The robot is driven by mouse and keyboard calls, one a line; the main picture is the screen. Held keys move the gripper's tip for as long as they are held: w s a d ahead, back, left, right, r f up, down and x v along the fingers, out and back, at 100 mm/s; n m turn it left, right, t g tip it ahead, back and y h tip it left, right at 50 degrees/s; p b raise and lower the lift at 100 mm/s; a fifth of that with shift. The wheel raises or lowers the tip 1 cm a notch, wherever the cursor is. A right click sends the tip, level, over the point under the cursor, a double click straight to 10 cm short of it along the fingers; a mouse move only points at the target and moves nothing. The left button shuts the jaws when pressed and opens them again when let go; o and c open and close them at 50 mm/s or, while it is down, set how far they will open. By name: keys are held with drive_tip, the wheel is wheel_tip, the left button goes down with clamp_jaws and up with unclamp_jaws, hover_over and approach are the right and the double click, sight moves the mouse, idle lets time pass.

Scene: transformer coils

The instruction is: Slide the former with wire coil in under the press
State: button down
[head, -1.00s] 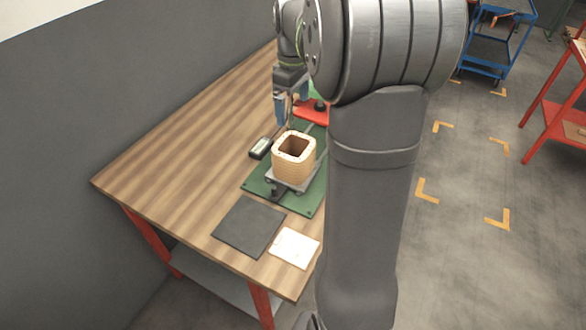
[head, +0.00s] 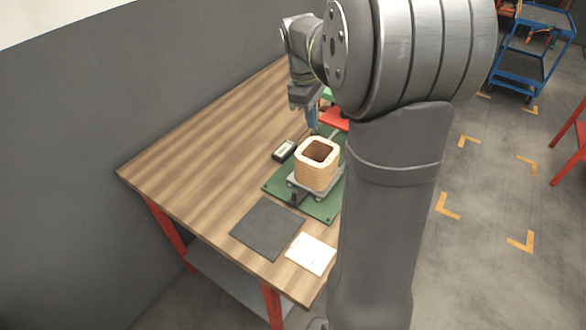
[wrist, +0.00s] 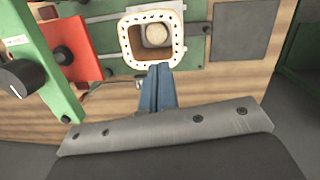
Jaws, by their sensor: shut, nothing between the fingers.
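The former with wire coil (head: 314,178) is a tan, square, hollow block. It stands upright on a grey plate over a green base (head: 320,208). In the wrist view its pale rim (wrist: 152,15), dotted with holes, surrounds an opening with a round tan thing inside. My gripper (head: 312,125) is low behind the former in the head view. In the wrist view its blue fingers (wrist: 159,68) are together and empty, at the former's near rim; I cannot tell if they touch it. The press shows as a green frame (wrist: 48,70) with a red part (wrist: 72,48); my arm hides most of it in the head view.
A small dark device with a display (head: 284,150) lies left of the former. A dark mat (head: 267,228) and a white sheet (head: 311,253) lie at the front of the wooden table (head: 200,165). The table's left side is clear.

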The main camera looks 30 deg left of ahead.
drive_tip(key=s+a+f+n+t+y, duration=0.1)
drive_tip(key=s+a+f+n+t, duration=0.25)
drive_tip(key=s+f+n, duration=0.45)
drive_tip(key=s+a+f+n+t+y, duration=0.1)
drive_tip(key=s+a+f+n+t, duration=0.1)
drive_tip(key=s+f+n+t, duration=0.55)
drive_tip(key=g, duration=0.3)
approach(288, 182)
drive_tip(key=f, duration=0.2)
drive_tip(key=f+n, duration=0.1)
drive_tip(key=f, duration=0.1)
drive_tip(key=shift+s+a, duration=0.2)
drive_tip(key=w, duration=0.3)
drive_tip(key=shift+w+f, duration=0.15)
drive_tip(key=shift+w, duration=0.6)
drive_tip(key=w, duration=1.8)
drive_tip(key=shift+w, duration=0.15)
